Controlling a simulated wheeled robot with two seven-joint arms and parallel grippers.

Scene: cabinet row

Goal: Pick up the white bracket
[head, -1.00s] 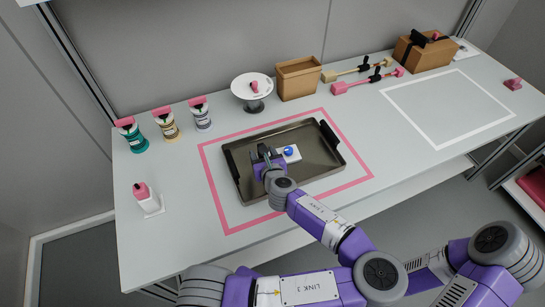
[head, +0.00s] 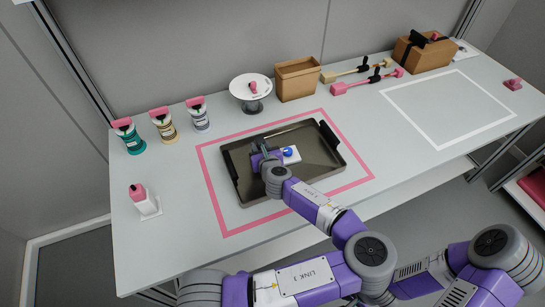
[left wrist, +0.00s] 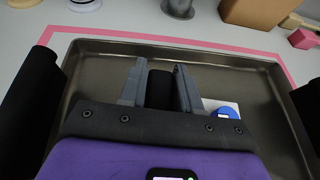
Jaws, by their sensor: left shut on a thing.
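The white bracket (head: 292,157), a white plate with a round blue part (head: 287,152), lies in the dark metal tray (head: 318,169). My left gripper (head: 263,151) is low over the tray, just left of the visible white plate. In the left wrist view, a black block stands between the two grey fingers (left wrist: 158,88), and the white plate (left wrist: 209,104) with its blue disc (left wrist: 227,112) shows to the right, partly hidden by the gripper. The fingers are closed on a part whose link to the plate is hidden. My right gripper is out of view.
A pink outline (head: 209,188) surrounds the tray on the white table. Bottles (head: 165,128) stand at the left, a white round stand (head: 251,90) and a wooden box (head: 298,80) behind. The white outlined area (head: 450,105) at the right is empty.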

